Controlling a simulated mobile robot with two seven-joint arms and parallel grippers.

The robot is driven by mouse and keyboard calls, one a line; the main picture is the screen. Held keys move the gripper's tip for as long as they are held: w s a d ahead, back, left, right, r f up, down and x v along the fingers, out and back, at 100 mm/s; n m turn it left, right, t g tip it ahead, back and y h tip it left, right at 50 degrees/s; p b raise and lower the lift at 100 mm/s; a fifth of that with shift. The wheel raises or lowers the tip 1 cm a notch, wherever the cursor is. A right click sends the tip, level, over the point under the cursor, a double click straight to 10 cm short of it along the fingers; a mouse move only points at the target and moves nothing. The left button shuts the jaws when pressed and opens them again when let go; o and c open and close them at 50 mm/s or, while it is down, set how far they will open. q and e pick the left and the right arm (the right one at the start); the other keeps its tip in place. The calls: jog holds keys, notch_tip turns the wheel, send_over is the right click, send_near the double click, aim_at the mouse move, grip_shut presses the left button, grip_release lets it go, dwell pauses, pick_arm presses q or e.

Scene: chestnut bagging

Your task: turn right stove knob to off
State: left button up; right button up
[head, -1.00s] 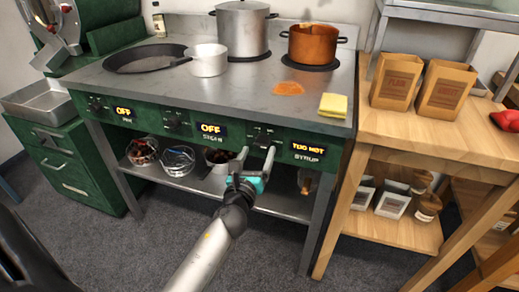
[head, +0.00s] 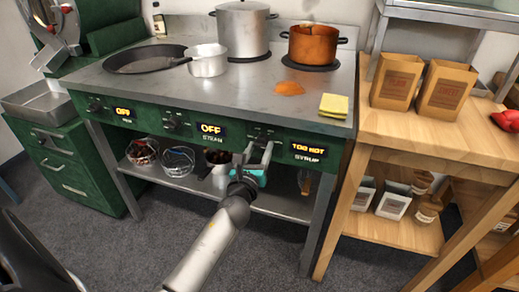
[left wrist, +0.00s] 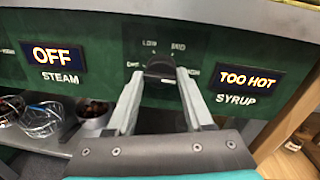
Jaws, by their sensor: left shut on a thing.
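The right stove knob (left wrist: 160,66) is black, on the green front panel just left of the display (left wrist: 248,78) reading TOO HOT above the label SYRUP. LOW, MED and HIGH are printed around the knob. My left gripper (left wrist: 160,80) is shut on the knob, one finger on each side; the fingers partly cover its sides. In the head view my left gripper (head: 258,150) reaches the panel from below, and the same display (head: 308,151) is beside it. The knob's pointer direction is not clear. My right gripper is not in view.
On the stove top (head: 180,82) stand a dark pan (head: 143,60), a white pot (head: 208,66), a steel pot (head: 243,30) and a copper pot (head: 313,46). Bowls stand on the shelf under the panel. A wooden table (head: 400,122) with paper bags is at the right.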

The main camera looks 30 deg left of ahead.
pick_arm(q)
grip_shut()
jog(key=shift+d, duration=0.1)
